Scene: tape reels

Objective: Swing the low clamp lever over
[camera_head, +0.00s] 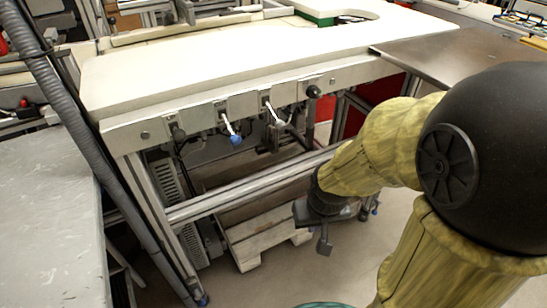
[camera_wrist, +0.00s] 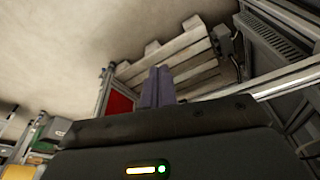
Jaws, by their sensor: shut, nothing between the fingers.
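Under the front edge of the white workbench, clamp levers show in the head view. One has a pale arm and a blue knob (camera_head: 235,139) that hangs down. To its right is another pale lever (camera_head: 272,112), and further right a dark lever with a round black knob (camera_head: 313,91). I cannot tell for certain which one is the low clamp lever. My gripper (camera_head: 324,245) is shut and empty, below and to the right of the levers, apart from them. Its closed fingers (camera_wrist: 158,88) show in the wrist view, where no lever can be made out.
The white workbench (camera_head: 220,65) has a metal frame with a low crossbar (camera_head: 250,182). A wooden pallet (camera_head: 262,238) lies on the floor below it. A grey table (camera_head: 50,200) stands at left, with a grey hose (camera_head: 75,130) beside it. Open floor (camera_head: 345,265) lies around my gripper.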

